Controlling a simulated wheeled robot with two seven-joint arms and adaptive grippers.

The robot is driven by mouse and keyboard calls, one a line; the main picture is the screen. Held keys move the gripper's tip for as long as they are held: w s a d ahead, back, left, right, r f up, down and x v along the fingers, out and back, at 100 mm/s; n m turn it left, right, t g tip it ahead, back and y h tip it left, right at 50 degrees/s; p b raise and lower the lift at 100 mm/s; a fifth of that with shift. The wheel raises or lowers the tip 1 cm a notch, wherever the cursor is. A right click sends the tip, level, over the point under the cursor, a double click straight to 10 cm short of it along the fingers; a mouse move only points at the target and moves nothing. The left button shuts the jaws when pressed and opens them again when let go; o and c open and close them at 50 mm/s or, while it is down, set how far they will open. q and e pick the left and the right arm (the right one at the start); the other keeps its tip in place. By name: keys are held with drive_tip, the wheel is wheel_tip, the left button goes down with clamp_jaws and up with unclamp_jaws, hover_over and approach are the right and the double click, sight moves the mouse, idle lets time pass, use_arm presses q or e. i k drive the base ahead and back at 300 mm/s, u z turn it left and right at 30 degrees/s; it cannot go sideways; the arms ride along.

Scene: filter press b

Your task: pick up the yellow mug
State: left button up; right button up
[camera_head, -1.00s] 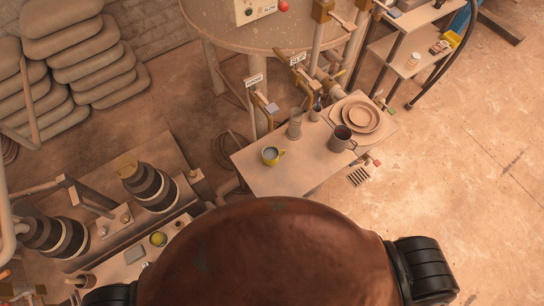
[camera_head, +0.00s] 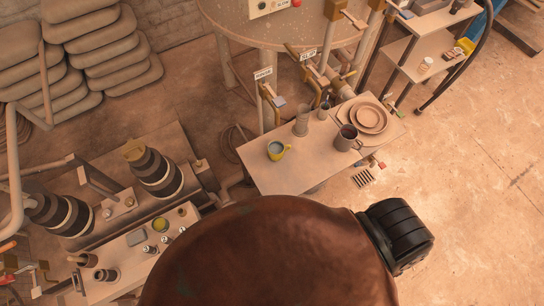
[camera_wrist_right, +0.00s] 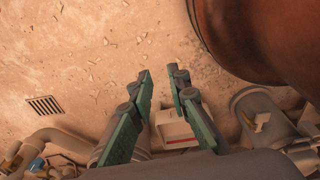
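My left gripper is not in view.
A dark mug (camera_head: 346,138), a glass-like cup (camera_head: 301,127) and stacked plates (camera_head: 370,117) share the table. A large tank (camera_head: 285,22) with pipes and valves stands behind. A lower bench (camera_head: 128,268) holds small items, including a yellowish round container (camera_head: 160,224). Open floor lies right.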

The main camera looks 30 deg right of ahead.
sight(277, 148)
drive_tip(key=k, duration=0.3)
drive_tip(key=z, duration=1)
drive_tip(key=i, duration=0.5)
